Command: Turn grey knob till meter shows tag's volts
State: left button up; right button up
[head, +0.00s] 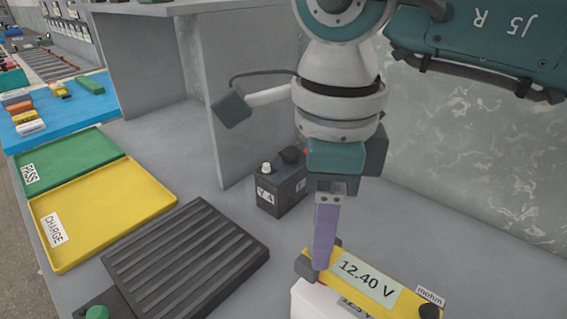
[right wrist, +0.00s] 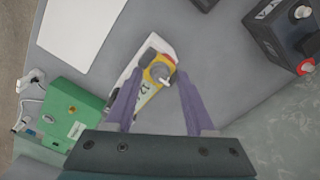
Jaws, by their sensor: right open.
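The yellow meter (head: 322,259) reads 12.40 V on its pale display (head: 366,279). A grey knob (head: 306,267) sits at the meter's left end, partly hidden by my right gripper (head: 320,264). In the right wrist view the grey knob (right wrist: 163,72) lies between the spread purple fingers of my right gripper (right wrist: 160,78), which is open. Whether a finger touches the knob I cannot tell. My left gripper is not in view.
A ribbed dark mat (head: 185,255), yellow CHARGE tray (head: 100,212) and green PASS tray (head: 70,165) lie left. A grey partition (head: 225,100) rises behind.

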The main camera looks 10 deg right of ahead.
jog(key=shift+c, duration=0.2)
grip_shut()
dwell(0.4)
